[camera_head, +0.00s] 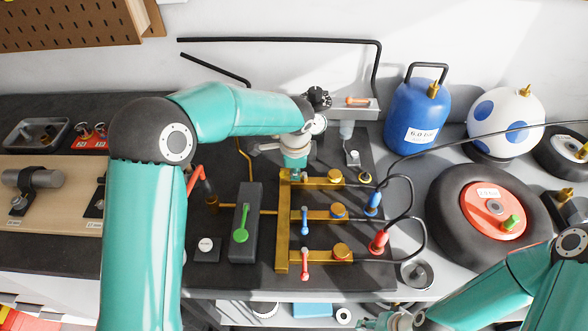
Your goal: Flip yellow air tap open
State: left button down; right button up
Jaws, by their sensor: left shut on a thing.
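The brass manifold (282,235) stands on a dark board with three branches to its right. My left gripper (296,172) points down over the start of its top branch (322,184), where the yellow air tap sits. The gripper is shut on that tap, and the fingers and wrist hide nearly all of its handle, so its angle cannot be told. The blue tap (304,222) on the middle branch and the red tap (305,265) on the lower branch show below it. My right gripper (380,321) is low at the bottom edge, partly cut off.
A grey block with a green lever (241,235) stands left of the manifold. Blue (373,203) and red (379,242) hose couplings with black hoses lie to its right. A blue air tank (415,115), a white-blue ball (507,122) and a wheel (460,215) stand further right.

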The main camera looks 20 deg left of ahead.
pick_arm(q)
jog(key=c, duration=1.2)
grip_release()
jog(key=r, duration=0.4)
jog(key=s+r, duration=0.1)
jog(key=r, duration=0.2)
jog(key=s+r, duration=0.1)
jog(key=r, duration=0.3)
jog(key=shift+s+d+r, duration=0.1)
jog(key=shift+d+r, duration=0.2)
jog(key=shift+d, duration=0.05)
